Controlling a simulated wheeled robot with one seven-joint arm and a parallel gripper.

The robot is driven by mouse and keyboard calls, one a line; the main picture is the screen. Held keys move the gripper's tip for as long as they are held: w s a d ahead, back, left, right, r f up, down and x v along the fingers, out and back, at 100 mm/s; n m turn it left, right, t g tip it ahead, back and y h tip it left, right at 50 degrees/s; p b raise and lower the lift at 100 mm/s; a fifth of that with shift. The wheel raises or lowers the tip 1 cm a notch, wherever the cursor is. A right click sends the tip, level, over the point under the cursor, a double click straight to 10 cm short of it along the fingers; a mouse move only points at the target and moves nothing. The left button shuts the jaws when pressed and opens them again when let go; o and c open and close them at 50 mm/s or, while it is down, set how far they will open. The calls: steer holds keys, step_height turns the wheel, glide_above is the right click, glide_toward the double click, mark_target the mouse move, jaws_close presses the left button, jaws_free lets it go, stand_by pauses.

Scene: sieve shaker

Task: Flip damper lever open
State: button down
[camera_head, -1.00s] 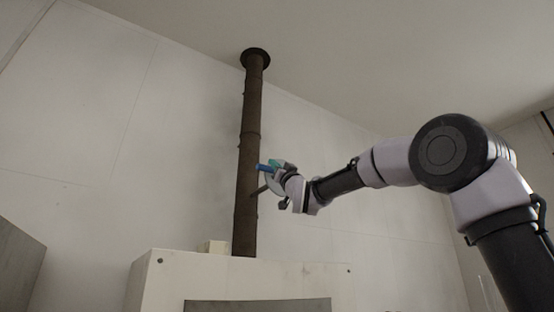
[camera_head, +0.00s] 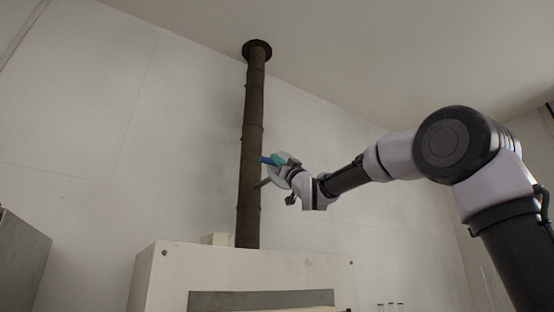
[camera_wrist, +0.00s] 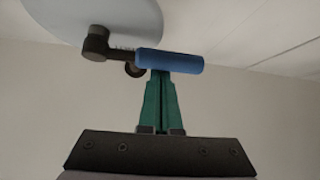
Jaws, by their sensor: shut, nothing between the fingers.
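The damper lever shows in the wrist view as a blue cylindrical handle (camera_wrist: 170,60) on a dark arm (camera_wrist: 97,42), in front of a pale round disc (camera_wrist: 95,12). In the head view the blue handle (camera_head: 265,160) is beside the brown flue pipe (camera_head: 251,145), at its right. My gripper (camera_wrist: 160,74) has green fingers that are shut with nothing between them. Their tips are just below the handle's middle; I cannot tell whether they touch it. In the head view my gripper (camera_head: 279,159) partly overlaps the lever and disc.
The pipe rises from a white cabinet (camera_head: 255,268) to a dark collar at the ceiling. A short rod (camera_head: 262,183) sticks out by the pipe below the handle. A grey panel (camera_head: 22,265) stands at lower left. The wall to the pipe's left is clear.

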steer(key=shift+f+n+g+y, duration=0.25)
steer(key=shift+n+g+y, duration=0.45)
steer(key=shift+n, duration=0.1)
steer(key=w+d+f+n+g, duration=0.1)
steer(key=d+f+n+g, duration=0.1)
steer(key=n+g, duration=0.5)
steer(key=w+d+f+n+g, duration=0.2)
steer(key=f+n+g, duration=0.2)
steer(key=n+g, duration=0.4)
steer(key=n, duration=0.5)
steer(key=shift+w+d+f+g+y, duration=0.15)
steer(key=shift+d+f+g+y, duration=0.15)
steer(key=shift+d+f+y, duration=0.1)
steer(key=shift+d, duration=0.1)
